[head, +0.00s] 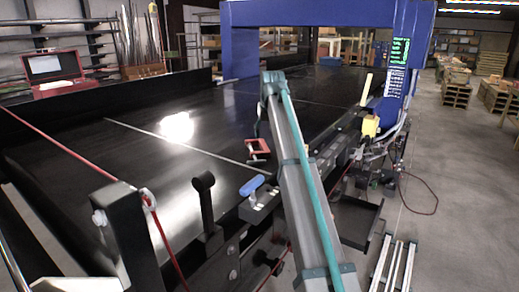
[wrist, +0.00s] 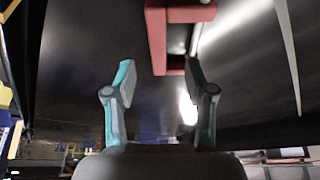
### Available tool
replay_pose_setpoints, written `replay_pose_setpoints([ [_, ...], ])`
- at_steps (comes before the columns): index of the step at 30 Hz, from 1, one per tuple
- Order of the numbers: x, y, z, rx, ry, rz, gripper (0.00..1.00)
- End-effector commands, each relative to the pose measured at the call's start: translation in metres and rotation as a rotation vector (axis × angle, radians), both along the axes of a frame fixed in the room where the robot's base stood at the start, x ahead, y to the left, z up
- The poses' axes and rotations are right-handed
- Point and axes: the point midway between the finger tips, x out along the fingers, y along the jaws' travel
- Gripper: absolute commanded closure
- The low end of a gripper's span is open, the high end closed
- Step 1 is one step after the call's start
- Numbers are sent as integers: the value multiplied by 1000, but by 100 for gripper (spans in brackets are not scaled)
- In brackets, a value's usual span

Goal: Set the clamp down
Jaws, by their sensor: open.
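The clamp (head: 257,146) has a red C-shaped frame and shows on the black conveyor belt (head: 80,165), close to its near right edge, just left of my arm. In the wrist view the red clamp (wrist: 157,42) is at the top, with a pale rod at its open side. My gripper (wrist: 161,76) is open, with nothing seen held between its teal-and-grey fingers. The clamp's lower end appears near the right fingertip; I cannot tell whether they touch.
A blue arch (head: 320,14) spans the belt, with a screen on its right leg. A blue-handled tool (head: 252,186) sits on the near rail. A red cord (head: 62,143) crosses the near left. An open red case (head: 55,70) stands beyond the belt. Much of the belt is clear.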

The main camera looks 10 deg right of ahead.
Motion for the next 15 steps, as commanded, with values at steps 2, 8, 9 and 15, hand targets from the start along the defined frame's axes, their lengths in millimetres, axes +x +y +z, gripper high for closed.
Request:
replay_pose_setpoints([
  [2,4,0,-9,0,0,1,46],
  [8,9,0,-21,-1,0,2,46],
  [9,10,0,-22,-1,-1,2,46],
  [15,18,-3,-41,-1,1,2,46],
])
